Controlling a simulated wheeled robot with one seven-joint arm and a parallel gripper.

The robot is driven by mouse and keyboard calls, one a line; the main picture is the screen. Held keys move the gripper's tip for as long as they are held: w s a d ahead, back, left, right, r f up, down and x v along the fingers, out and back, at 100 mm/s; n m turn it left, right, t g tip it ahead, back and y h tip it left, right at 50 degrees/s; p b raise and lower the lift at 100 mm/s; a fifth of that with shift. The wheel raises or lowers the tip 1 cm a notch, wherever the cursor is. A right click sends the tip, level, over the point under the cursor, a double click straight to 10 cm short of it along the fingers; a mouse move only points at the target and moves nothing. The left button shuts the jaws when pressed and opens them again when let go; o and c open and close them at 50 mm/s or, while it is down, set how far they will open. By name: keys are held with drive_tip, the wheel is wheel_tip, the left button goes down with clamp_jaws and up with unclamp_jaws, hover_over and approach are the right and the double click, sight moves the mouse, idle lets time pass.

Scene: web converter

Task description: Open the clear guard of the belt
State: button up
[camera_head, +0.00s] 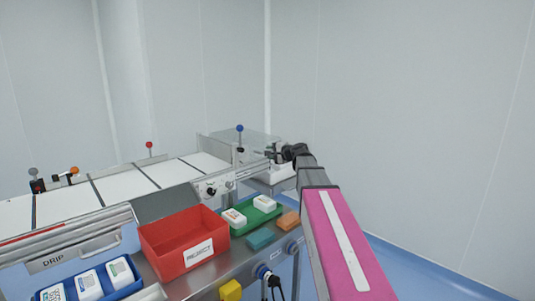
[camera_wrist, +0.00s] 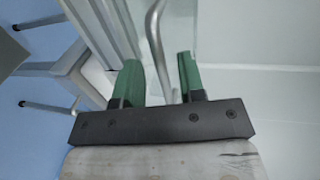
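The clear guard (camera_head: 250,137) is a transparent panel at the far right end of the belt (camera_head: 130,181). In the wrist view its clear sheet (camera_wrist: 178,28) shows beyond my fingers, with a curved metal handle (camera_wrist: 155,37) in front of it. My gripper (camera_wrist: 158,78) has two green fingers that stand apart. The handle runs down into the gap between them; I cannot tell whether either finger touches it. In the head view my gripper (camera_head: 270,153) is at the guard's right side, small and partly hard to make out. Whether the guard is raised is unclear.
A red reject bin (camera_head: 165,240), a green tray (camera_head: 262,217) with white packs and a blue tray (camera_head: 130,287) with packs stand at the front. Knobbed posts (camera_head: 150,149) rise along the belt. Pale walls close the back; blue floor (camera_head: 420,269) is clear at right.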

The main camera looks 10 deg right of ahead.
drive_tip(key=shift+x, duration=1.25)
clamp_jaws()
